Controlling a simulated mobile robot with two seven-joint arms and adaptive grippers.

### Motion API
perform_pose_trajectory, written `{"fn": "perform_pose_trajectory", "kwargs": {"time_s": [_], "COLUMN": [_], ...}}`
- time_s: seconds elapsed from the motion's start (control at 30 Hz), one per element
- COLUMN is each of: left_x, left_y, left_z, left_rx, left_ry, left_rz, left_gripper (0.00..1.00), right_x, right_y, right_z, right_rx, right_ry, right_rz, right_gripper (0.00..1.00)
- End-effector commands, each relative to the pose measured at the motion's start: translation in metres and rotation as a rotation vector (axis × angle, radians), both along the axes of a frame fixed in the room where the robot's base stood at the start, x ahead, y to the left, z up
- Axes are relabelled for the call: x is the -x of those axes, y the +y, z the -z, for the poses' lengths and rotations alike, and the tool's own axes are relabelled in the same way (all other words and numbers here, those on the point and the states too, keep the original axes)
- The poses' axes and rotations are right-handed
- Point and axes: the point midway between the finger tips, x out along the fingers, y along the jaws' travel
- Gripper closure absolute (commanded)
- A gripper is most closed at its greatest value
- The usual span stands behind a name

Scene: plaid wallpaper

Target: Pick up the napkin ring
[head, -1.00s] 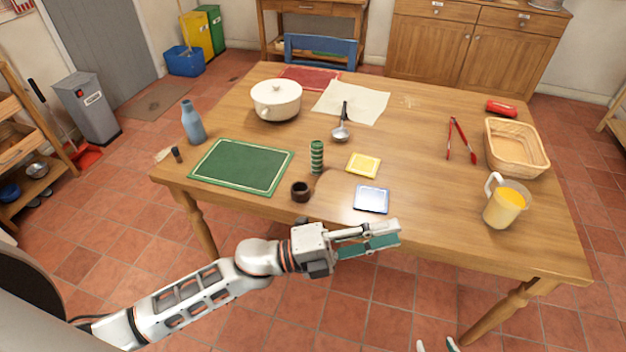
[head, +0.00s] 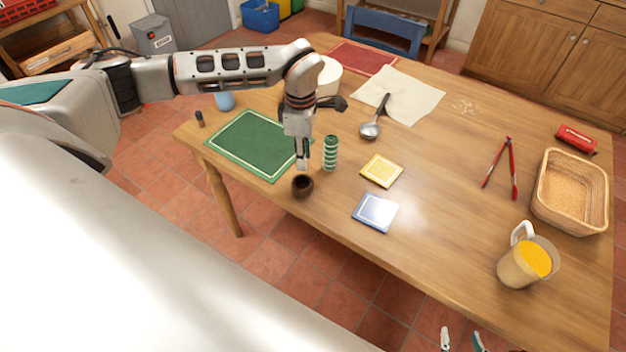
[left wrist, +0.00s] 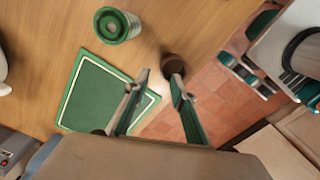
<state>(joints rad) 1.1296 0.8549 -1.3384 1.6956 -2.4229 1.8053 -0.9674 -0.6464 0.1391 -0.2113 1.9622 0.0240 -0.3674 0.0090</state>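The napkin ring, a small dark brown ring (head: 302,185), sits near the table's front edge, beside a green striped cylinder (head: 330,153). My left gripper (head: 303,164) points down just above and behind the ring, with the arm reaching over from the left. In the left wrist view its two fingers (left wrist: 158,80) are apart with nothing between them. The ring (left wrist: 173,66) shows there just beyond the right fingertip; I cannot tell whether they touch. My right gripper (head: 461,340) shows only its fingertips at the bottom edge of the head view, spread apart and empty, off the table.
A green mat (head: 255,145) lies left of the ring. A yellow tile (head: 382,171) and a blue tile (head: 376,212) lie to the right. A ladle (head: 371,130) lies farther back. A jug (head: 522,266) and a basket (head: 571,190) stand at the right. The front middle is clear.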

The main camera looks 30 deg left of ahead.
Motion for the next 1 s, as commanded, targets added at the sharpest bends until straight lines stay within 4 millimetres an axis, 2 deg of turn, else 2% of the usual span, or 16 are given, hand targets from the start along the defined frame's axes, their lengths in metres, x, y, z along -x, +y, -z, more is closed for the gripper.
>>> {"fn": "perform_pose_trajectory", "kwargs": {"time_s": [0.1,0.37,0.67,0.97,1.0], "left_x": [-0.001,0.001,0.004,0.004,0.004], "left_y": [0.005,0.001,-0.002,-0.002,-0.002], "left_z": [0.006,0.032,0.071,0.076,0.076], "left_rx": [-0.016,-0.012,-0.011,-0.011,-0.011], "left_ry": [0.0,0.0,-0.001,-0.003,-0.003], "left_rz": [-0.002,-0.001,-0.002,-0.001,-0.001], "left_gripper": [0.75,0.75,0.75,0.75,0.83], "right_x": [0.001,0.004,0.003,0.002,0.002], "right_y": [0.0,0.001,0.001,0.001,0.001], "right_z": [0.0,0.001,-0.003,-0.005,-0.005], "right_rx": [0.0,-0.001,0.0,0.0,0.0], "right_ry": [0.001,0.007,0.007,0.003,0.002], "right_rz": [-0.001,-0.002,-0.001,-0.001,-0.001], "right_gripper": [0.6,0.6,0.6,0.6,0.6]}}
